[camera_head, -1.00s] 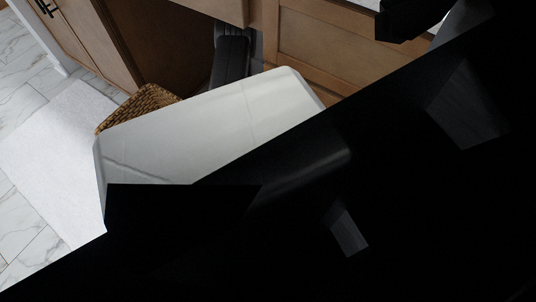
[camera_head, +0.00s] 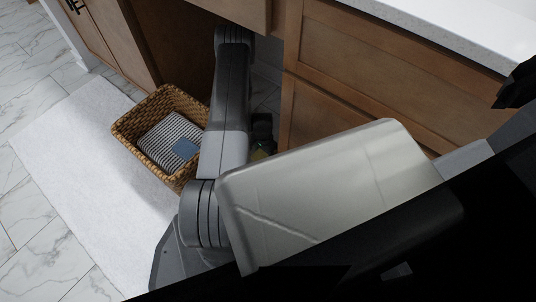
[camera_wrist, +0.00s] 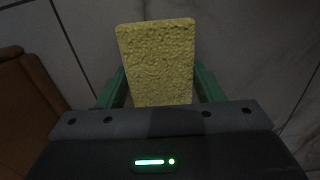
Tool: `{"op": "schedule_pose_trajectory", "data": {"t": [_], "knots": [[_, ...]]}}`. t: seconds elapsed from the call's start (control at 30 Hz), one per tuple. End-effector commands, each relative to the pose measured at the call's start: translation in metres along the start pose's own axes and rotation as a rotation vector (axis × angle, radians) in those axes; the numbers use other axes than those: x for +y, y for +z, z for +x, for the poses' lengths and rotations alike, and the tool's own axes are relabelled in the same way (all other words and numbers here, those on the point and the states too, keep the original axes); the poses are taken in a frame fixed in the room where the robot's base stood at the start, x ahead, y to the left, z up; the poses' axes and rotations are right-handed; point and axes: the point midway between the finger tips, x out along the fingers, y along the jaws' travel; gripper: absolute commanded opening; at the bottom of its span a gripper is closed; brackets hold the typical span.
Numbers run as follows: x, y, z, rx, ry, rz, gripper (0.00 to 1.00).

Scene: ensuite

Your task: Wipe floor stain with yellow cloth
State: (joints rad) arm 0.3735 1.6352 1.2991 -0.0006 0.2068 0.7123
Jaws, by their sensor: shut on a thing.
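The yellow cloth (camera_wrist: 157,62) looks like a thick, rough-textured rectangular pad in the wrist view. My gripper (camera_wrist: 161,82) is shut on it, with a green finger at each side and the cloth sticking out ahead. Grey tiled floor shows beyond the cloth; I cannot tell whether the cloth touches it. In the head view my arm reaches down into the dark opening under the counter. A small yellowish patch there (camera_head: 262,153) is probably the cloth, mostly hidden behind my arm. I see no floor stain in either view.
A wicker basket (camera_head: 121,131) with striped and blue folded cloths stands on a white mat (camera_head: 80,150), left of my arm. Wooden cabinets (camera_head: 355,62) under a pale counter (camera_head: 460,25) flank the opening. A brown wooden surface (camera_wrist: 25,105) is near at the wrist view's left.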

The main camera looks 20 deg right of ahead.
Motion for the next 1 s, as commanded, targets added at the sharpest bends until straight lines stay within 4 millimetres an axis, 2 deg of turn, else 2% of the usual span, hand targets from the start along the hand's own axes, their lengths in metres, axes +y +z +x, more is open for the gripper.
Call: {"op": "schedule_pose_trajectory", "data": {"t": [0.1,0.47,1.0], "knots": [[-0.006,0.0,0.001,0.001,-0.001,-0.001,0.43],[-0.006,0.0,-0.003,0.001,-0.001,0.0,0.43],[-0.006,0.0,-0.056,0.0,0.0,0.0,0.43]]}}
